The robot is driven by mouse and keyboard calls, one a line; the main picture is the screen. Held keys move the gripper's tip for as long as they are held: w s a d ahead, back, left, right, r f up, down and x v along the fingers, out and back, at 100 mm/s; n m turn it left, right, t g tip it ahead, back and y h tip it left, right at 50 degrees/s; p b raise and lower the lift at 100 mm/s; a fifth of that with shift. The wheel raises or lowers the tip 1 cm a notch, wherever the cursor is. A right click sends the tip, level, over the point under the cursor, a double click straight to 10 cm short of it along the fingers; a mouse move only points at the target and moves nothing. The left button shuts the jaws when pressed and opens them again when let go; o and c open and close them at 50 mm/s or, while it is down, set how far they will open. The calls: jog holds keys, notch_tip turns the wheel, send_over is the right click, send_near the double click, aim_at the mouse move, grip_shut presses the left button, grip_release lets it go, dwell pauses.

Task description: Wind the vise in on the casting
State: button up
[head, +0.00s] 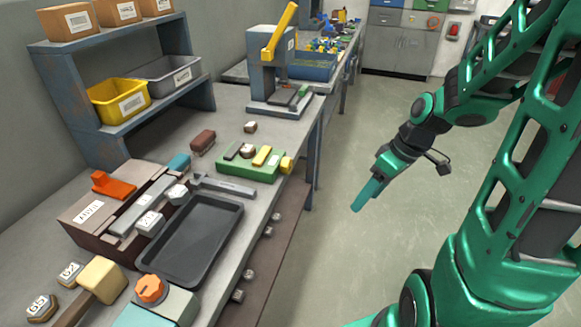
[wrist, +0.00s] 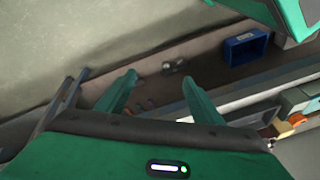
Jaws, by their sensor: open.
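The vise (head: 236,172) is a low green block near the bench's right edge in the head view. It has a grey jaw, a yellow jaw piece (head: 262,156) and a yellow knob (head: 286,165) at its right end. A small brown-and-white block, seemingly the casting (head: 246,151), sits between the grey and yellow pieces; whether both touch it is too small to tell. My gripper (head: 357,207) is out over the floor, right of the bench and apart from the vise. In the wrist view its two fingers (wrist: 158,74) are spread with nothing between them.
A press with a yellow lever (head: 280,30) stands beyond. The wrist view shows a blue bin (wrist: 262,42). Floor right of the bench is clear.

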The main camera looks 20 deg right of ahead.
jog(key=w+a+f+n+t+y, duration=0.3)
jog(key=w+a+n+y, duration=0.15)
jog(key=w, duration=0.45)
jog(key=n+t+y, duration=0.3)
jog(key=t, duration=0.1)
send_near(291, 165)
jog(key=x, duration=0.9)
jog(key=shift+a, duration=0.35)
